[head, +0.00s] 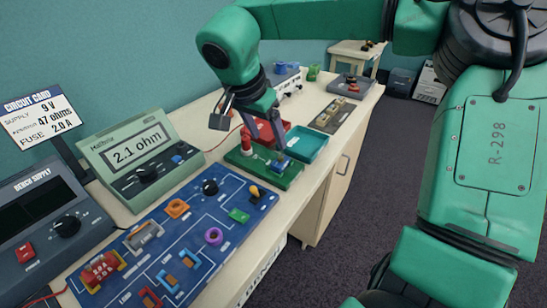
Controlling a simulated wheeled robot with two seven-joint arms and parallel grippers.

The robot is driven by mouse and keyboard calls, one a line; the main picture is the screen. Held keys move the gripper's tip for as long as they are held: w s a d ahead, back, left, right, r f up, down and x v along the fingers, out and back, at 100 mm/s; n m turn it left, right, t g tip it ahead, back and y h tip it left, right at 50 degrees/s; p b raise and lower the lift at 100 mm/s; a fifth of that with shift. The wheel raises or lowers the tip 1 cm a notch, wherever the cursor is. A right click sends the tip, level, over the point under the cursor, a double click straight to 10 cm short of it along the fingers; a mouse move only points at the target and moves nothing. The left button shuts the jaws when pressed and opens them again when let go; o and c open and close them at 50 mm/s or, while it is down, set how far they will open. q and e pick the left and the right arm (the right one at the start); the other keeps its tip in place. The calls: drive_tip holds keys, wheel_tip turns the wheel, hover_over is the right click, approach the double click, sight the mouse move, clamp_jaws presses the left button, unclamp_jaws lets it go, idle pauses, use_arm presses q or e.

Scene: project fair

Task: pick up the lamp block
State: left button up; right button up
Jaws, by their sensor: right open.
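My right gripper (251,132) reaches in from the upper right. It is open, with its fingers apart and nothing between them, above a green tray (238,160). A red upright piece (246,140) stands at the tray's left side, and a blue block (282,167) sits near its right side, close below one finger. I cannot tell for sure which piece is the lamp block. A small yellow-topped piece (257,191) is on the blue circuit board (195,232). My left gripper is not in view.
The meter (140,155) and the bench supply (45,230) stand on the left. The circuit card (40,115) is behind them. Red and teal trays (305,146) lie just beyond the green tray. The board holds several coloured blocks. The table's front edge runs along the right.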

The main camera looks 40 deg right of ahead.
sight(279, 162)
drive_tip(key=p+x, duration=0.1)
drive_tip(key=x, duration=1)
drive_tip(key=shift+s+f+p, duration=0.1)
drive_tip(key=shift+p, duration=0.25)
drive_tip(key=shift+d+f, duration=0.15)
drive_tip(key=shift+f, duration=0.1)
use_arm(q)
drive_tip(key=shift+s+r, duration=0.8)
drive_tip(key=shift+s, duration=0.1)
use_arm(e)
clamp_jaws()
